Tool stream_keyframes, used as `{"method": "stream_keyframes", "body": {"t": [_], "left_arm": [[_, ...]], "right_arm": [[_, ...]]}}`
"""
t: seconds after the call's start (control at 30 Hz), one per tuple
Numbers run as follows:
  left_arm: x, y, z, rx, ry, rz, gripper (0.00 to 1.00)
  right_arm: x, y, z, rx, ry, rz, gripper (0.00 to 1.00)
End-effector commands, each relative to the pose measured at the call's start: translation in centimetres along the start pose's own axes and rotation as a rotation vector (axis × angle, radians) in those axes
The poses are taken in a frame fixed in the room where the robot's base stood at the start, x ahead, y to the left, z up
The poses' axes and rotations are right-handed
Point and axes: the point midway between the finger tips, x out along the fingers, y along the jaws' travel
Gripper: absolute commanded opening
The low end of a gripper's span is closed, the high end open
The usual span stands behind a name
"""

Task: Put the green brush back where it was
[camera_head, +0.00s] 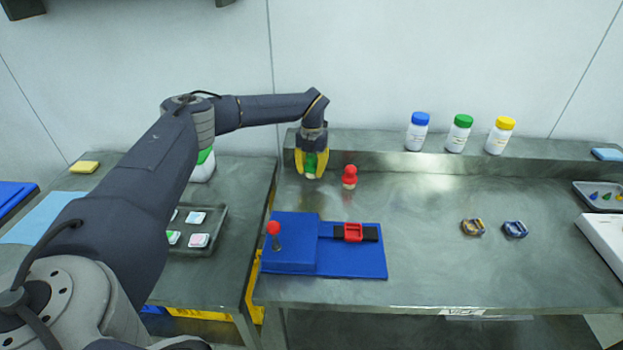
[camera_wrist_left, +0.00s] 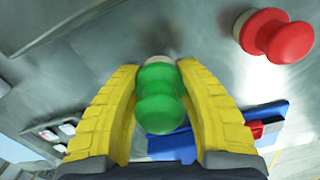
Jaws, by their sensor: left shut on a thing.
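The green brush (camera_head: 311,166) has a rounded green handle and a pale base. It is between the yellow fingers of my left gripper (camera_head: 312,162), which is shut on it. In the left wrist view the green brush (camera_wrist_left: 160,97) fills the space between the fingers (camera_wrist_left: 160,105), its pale end pointing away from the gripper. It is at the back left of the right-hand table; whether its base touches the surface I cannot tell. A red brush (camera_head: 349,177) stands upright just to its right, apart from it, and also shows in the left wrist view (camera_wrist_left: 275,36). My right gripper is not in view.
A blue fixture (camera_head: 291,241) with a red-knobbed lever and a red slider (camera_head: 353,232) lies in front. Bottles with blue (camera_head: 418,131), green (camera_head: 459,133) and yellow (camera_head: 499,135) caps stand on the back ledge. Two small clamp-like pieces (camera_head: 473,227) lie right. The table middle is clear.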

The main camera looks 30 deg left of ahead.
Motion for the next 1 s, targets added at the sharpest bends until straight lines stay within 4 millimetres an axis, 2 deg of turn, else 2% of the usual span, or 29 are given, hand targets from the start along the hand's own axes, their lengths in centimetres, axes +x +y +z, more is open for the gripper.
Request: {"method": "stream_keyframes", "body": {"t": [0.33, 0.77, 0.8, 0.97, 1.0], "left_arm": [[3.8, 0.0, -0.1, 0.000, 0.001, 0.001, 0.07], [4.3, 0.0, -0.1, 0.000, 0.001, 0.000, 0.07], [4.3, 0.0, -0.1, 0.000, 0.000, 0.000, 0.38], [4.3, 0.0, -0.1, 0.000, 0.000, 0.000, 0.56], [4.3, 0.0, -0.1, 0.000, 0.000, 0.000, 0.56]], "right_arm": [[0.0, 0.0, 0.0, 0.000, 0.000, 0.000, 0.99], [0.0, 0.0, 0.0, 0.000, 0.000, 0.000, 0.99], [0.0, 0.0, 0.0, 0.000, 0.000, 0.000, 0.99], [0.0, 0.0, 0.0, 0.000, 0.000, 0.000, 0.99], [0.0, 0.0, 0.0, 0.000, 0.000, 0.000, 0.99]]}}
